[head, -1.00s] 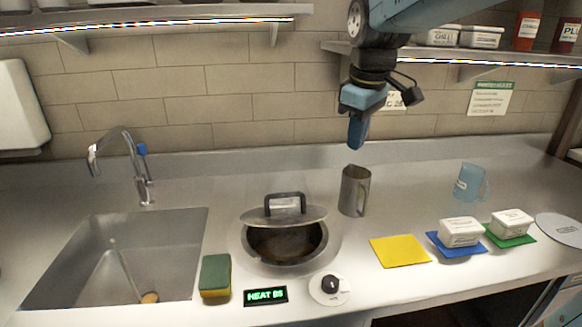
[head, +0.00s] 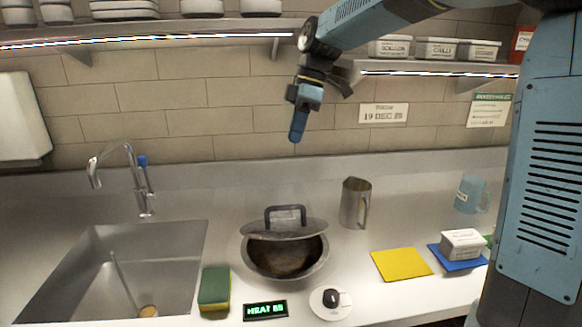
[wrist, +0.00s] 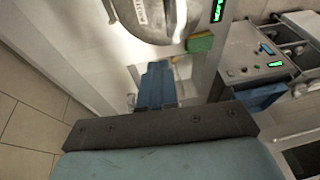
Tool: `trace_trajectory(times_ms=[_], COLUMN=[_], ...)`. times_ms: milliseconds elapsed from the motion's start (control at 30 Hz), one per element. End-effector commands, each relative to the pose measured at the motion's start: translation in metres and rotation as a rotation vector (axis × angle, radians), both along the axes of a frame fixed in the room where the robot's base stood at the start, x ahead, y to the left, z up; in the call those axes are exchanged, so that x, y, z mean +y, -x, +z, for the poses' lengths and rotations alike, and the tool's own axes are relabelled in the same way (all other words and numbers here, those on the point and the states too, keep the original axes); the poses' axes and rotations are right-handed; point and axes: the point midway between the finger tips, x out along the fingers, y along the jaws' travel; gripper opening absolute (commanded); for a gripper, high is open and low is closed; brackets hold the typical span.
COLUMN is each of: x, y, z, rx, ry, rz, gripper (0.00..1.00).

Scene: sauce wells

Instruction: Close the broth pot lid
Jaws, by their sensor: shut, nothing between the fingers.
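The broth pot (head: 285,262) is set in the counter. Its round metal lid (head: 260,231) with a dark handle (head: 285,211) is tilted up at the back, and the front of the opening shows. My gripper (head: 295,138) is shut and empty, pointing down in the air above and behind the pot, near the tiled wall. In the wrist view, its shut blue fingers (wrist: 157,85) point toward the counter, and part of the lid (wrist: 150,18) shows at the top edge.
A green and yellow sponge (head: 214,288), a heat display (head: 265,310) and a knob (head: 331,299) lie in front of the pot. A metal jug (head: 352,203) stands right of it, the sink (head: 130,270) left. A shelf (head: 440,70) hangs behind. A yellow mat (head: 401,264) lies at right.

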Motion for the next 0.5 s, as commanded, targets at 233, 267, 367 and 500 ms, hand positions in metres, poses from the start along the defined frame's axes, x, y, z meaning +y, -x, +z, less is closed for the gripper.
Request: trace_trajectory(times_ms=[233,267,367,500], x=[0.007,0.008,0.013,0.019], y=[0.006,0.007,0.009,0.013], z=[-0.032,-0.038,-0.055,-0.078], rx=[0.003,0.005,0.004,0.004], ry=[0.002,0.002,0.002,0.002], rz=[-0.003,-0.003,-0.003,-0.003], gripper=[0.00,0.00,0.00,0.00])
